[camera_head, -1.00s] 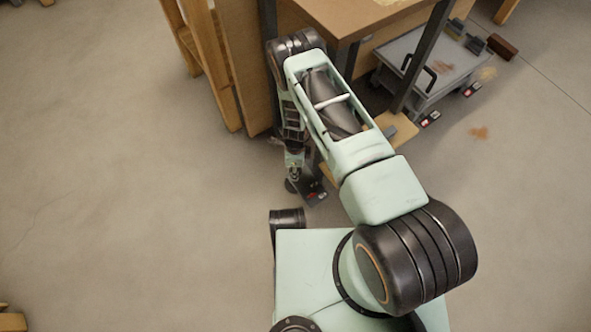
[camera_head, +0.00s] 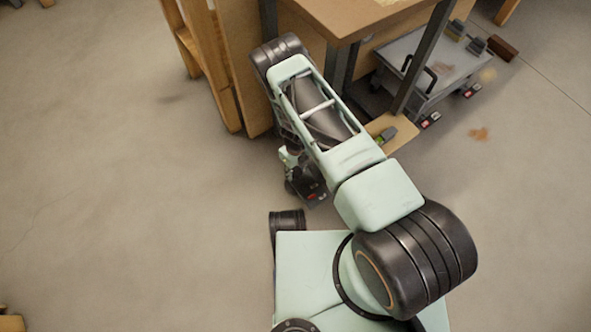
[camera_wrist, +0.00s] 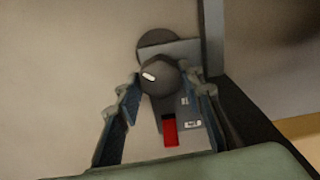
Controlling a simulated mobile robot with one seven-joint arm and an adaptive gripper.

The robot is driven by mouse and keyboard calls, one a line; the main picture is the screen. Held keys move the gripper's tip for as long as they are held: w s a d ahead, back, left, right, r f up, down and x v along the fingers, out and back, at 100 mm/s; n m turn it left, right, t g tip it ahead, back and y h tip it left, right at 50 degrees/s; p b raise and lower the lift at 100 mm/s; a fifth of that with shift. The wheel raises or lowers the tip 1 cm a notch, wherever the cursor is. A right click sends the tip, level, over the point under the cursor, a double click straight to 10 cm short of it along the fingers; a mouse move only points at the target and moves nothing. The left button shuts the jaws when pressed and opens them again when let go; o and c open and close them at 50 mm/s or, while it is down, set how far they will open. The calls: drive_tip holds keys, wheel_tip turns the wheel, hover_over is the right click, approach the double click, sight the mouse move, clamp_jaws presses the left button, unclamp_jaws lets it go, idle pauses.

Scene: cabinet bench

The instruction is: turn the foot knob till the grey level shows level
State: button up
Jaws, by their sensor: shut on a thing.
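In the wrist view the dark round foot knob (camera_wrist: 160,78), with a short white mark on top, sits between the two fingers of my gripper (camera_wrist: 163,88). The gripper is shut on it. A foot with a red tab (camera_wrist: 170,131) lies just below the knob. In the head view my wrist is low at the bench leg and hides the knob; a dark foot piece with red (camera_head: 317,197) shows beside it. A small grey thing with a green patch, seemingly the grey level (camera_head: 386,136), lies on the low wooden shelf, partly behind my arm; its reading is too small to tell.
The wooden bench top (camera_head: 345,18) and its dark metal leg (camera_head: 424,58) stand close beside my arm. A grey wheeled cart (camera_head: 440,70) with dark items stands at the right. Wooden boards (camera_head: 208,62) rise at the left. The floor at left is clear.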

sight(295, 172)
drive_tip(key=shift+m, duration=0.3)
idle(0.4)
drive_tip(key=o, duration=1.2)
drive_tip(key=shift+c, duration=0.2)
drive_tip(key=shift+r, duration=0.1)
wheel_tip(295, 172, up, 12)
